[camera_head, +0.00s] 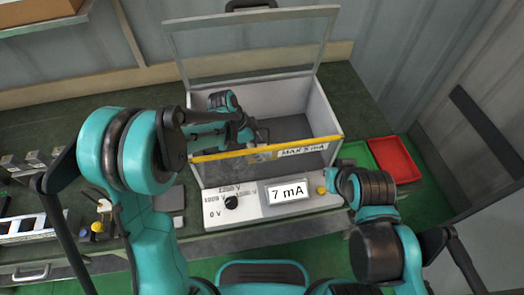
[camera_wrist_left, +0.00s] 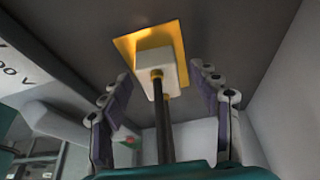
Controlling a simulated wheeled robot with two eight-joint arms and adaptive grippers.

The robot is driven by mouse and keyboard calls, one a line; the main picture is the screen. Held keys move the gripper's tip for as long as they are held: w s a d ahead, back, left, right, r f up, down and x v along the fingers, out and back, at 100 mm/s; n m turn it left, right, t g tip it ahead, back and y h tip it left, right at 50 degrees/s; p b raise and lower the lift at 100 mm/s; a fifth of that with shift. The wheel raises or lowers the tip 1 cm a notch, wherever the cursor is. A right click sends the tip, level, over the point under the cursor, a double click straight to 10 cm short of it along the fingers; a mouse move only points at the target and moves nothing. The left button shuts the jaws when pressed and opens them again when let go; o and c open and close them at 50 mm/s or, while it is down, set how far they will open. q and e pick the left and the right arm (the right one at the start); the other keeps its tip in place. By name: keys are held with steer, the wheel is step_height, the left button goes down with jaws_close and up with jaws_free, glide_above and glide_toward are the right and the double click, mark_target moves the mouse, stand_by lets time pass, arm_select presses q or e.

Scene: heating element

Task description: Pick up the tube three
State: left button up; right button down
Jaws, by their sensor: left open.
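I cannot make out a tube marked three in either view. My left gripper (camera_head: 259,134) reaches into the open grey box (camera_head: 331,112) near its front wall. In the left wrist view, the left gripper (camera_wrist_left: 160,100) is open, with its fingers apart on either side of a white block (camera_wrist_left: 154,66) on a yellow square plate (camera_wrist_left: 127,45). The fingers do not appear to touch the block. My right gripper (camera_head: 331,180) is beside a yellow knob on the control panel; its fingers are too small to judge.
The box's clear lid (camera_head: 250,45) stands raised behind it. The control panel (camera_head: 245,210) in front shows 7 mA; the box label (camera_head: 302,150) reads MAX 5 mA. Red (camera_head: 393,158) and green trays lie right. A rack (camera_head: 35,228) and small grey blocks stand left.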

arm_select(q)
steer(key=shift+r, duration=0.1)
steer(key=shift+c, duration=0.6)
steer(key=c, duration=1.3)
steer(key=shift+o, duration=0.2)
steer(key=shift+r, duration=0.1)
